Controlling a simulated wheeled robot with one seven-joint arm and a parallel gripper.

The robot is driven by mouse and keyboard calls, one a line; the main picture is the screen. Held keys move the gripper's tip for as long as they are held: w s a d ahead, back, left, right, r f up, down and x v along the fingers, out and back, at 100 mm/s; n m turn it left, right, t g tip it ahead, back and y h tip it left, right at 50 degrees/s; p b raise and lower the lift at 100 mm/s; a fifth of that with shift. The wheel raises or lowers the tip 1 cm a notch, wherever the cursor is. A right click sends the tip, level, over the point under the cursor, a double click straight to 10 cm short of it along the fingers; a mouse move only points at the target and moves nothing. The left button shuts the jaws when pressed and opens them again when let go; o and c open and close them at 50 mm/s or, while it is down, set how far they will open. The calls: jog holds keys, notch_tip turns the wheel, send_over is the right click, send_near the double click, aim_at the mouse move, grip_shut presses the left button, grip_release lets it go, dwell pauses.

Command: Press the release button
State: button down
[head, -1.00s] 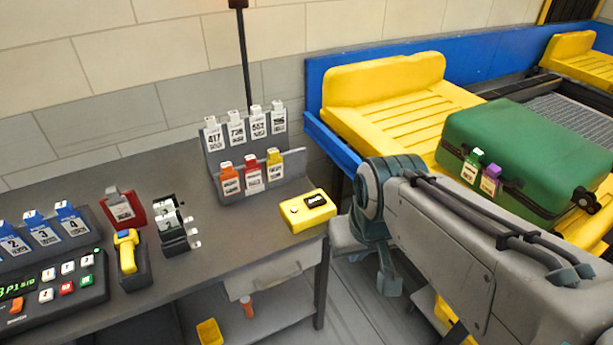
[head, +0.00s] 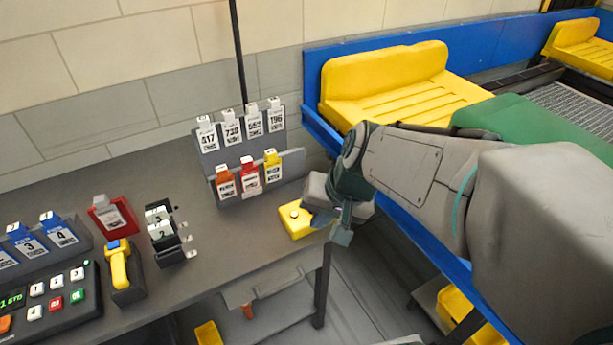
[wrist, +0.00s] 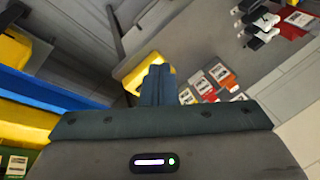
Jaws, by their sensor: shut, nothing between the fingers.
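The yellow box with a round pale button on top (head: 297,221) sits at the right front corner of the grey desk. My gripper (head: 316,218) is at the box's right side in the head view and covers that part of it. In the wrist view my gripper (wrist: 158,72) has its fingers together and empty, in front of the yellow box (wrist: 134,79). The button is hidden in the wrist view. I cannot tell whether the fingertips touch the box.
A tag rack (head: 235,150) with several labelled tags stands just behind the box. A yellow scanner (head: 119,265) and a keypad console (head: 50,305) lie to the left. A green suitcase (head: 525,125) lies on the conveyor at right, partly behind my arm.

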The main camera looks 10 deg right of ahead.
jog(key=w+a+f+m+t+y+p, duration=0.1)
jog(key=w+f+m+t+y, duration=0.15)
jog(key=w+m, duration=0.85)
jog(key=w+d+f+m+t, duration=0.1)
jog(key=w+d+f+m, duration=0.2)
jog(key=w, duration=0.2)
jog(key=w+d+f+m+t+h, duration=0.1)
jog(key=w+d+f+m, duration=0.2)
jog(key=w+m, duration=0.1)
jog(key=shift+w+f+p, duration=0.15)
jog(key=shift+w+p, duration=0.25)
jog(key=shift+w, duration=0.5)
notch_tip(320, 180, down, 7)
jog(key=b, duration=0.6)
jog(key=shift+f, duration=0.2)
jog(key=shift+f+b, duration=0.7)
jog(key=shift+b, duration=0.25)
jog(key=shift+f+b, duration=0.45)
jog(key=shift+b, duration=0.2)
